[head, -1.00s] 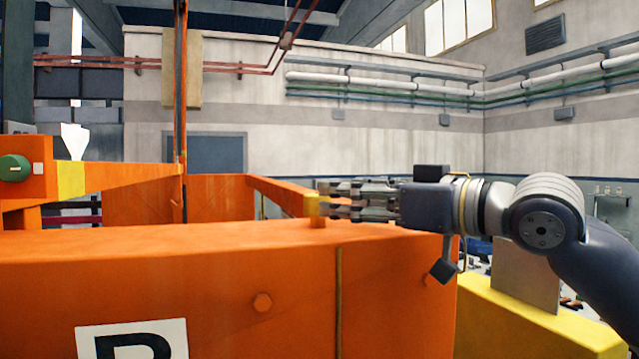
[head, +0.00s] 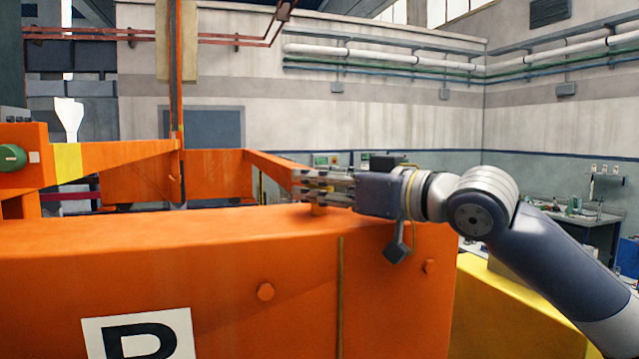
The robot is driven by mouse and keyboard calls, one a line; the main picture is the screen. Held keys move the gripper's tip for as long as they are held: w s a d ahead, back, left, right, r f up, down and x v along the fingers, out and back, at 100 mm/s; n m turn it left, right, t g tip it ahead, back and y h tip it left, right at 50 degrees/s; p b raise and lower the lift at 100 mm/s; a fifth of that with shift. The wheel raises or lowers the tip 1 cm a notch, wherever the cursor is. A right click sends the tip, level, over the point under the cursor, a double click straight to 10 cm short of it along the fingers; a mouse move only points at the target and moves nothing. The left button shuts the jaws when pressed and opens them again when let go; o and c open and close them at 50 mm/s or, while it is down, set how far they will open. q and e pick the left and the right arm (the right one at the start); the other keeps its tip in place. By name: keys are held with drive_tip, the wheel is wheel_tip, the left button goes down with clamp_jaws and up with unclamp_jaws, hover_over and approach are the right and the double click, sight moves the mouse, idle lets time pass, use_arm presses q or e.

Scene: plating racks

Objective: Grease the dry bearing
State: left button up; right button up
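My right gripper (head: 298,187) reaches in from the right over the top of a large orange machine body (head: 200,255). Its fingers point left and lie sideways to the camera, level with the far edge of the orange top. No bearing can be clearly made out. My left gripper is not in view.
An orange beam (head: 120,157) with a yellow band runs behind at the left, near a green round knob (head: 11,158). An upright orange post (head: 176,90) stands mid-left. A yellow block (head: 500,300) is at the lower right. A workbench (head: 575,215) stands farther back right.

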drive_tip(key=shift+f+m+t+h+b, duration=0.1)
drive_tip(key=shift+m+t+h+b, duration=0.35)
drive_tip(key=shift+b, duration=0.25)
drive_tip(key=m+t+h+b, duration=0.2)
drive_tip(key=h+b, duration=0.1)
drive_tip(key=m+t+h+b, duration=0.2)
drive_tip(key=m+h+b, duration=0.1)
drive_tip(key=shift+s+a+f+b, duration=0.1)
drive_tip(key=shift+a+f+b, duration=0.05)
drive_tip(key=shift+b, duration=0.15)
drive_tip(key=m+t+h+b, duration=0.1)
drive_tip(key=h, duration=0.2)
drive_tip(key=shift+m, duration=0.25)
drive_tip(key=m+h+b, duration=0.1)
drive_tip(key=m+h, duration=0.1)
drive_tip(key=h, duration=0.1)
drive_tip(key=shift+t+h+b, duration=0.25)
drive_tip(key=shift+b, duration=0.15)
drive_tip(key=shift+r+m+h+b, duration=0.2)
drive_tip(key=shift+m+h+b, duration=0.2)
drive_tip(key=shift+m+h, duration=1.15)
drive_tip(key=shift+h, duration=0.55)
drive_tip(key=o, duration=1.1)
